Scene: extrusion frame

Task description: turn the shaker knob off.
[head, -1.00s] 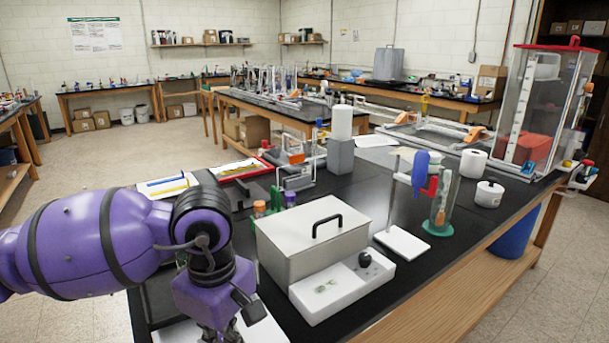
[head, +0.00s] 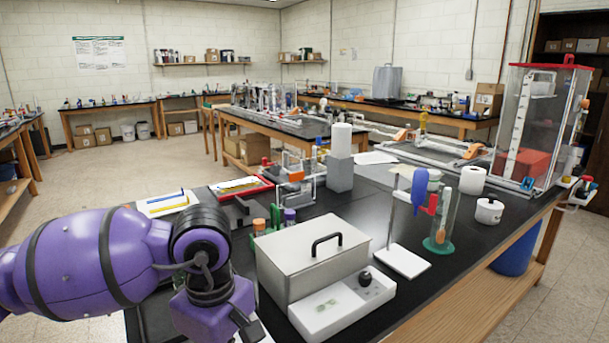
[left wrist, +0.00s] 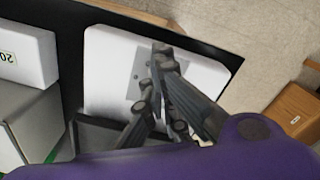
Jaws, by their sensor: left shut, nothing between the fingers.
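The shaker (head: 312,258) is a grey box with a black lid handle and a white front panel (head: 325,310). Its black knob (head: 365,278) stands at the panel's right end. A small display shows on the panel, too small to read. My left arm comes in at the left, and its gripper is below the head view's lower edge. In the left wrist view my left gripper (left wrist: 162,62) is shut and empty, over a white plate with a grey patch (left wrist: 122,88). The knob is not seen in that view. My right gripper is in neither view.
Right of the shaker stand a white stand base (head: 404,262) with a blue item above it and a glass cylinder (head: 441,220) on a green foot. Capped tubes (head: 289,217) stand behind the shaker's left side.

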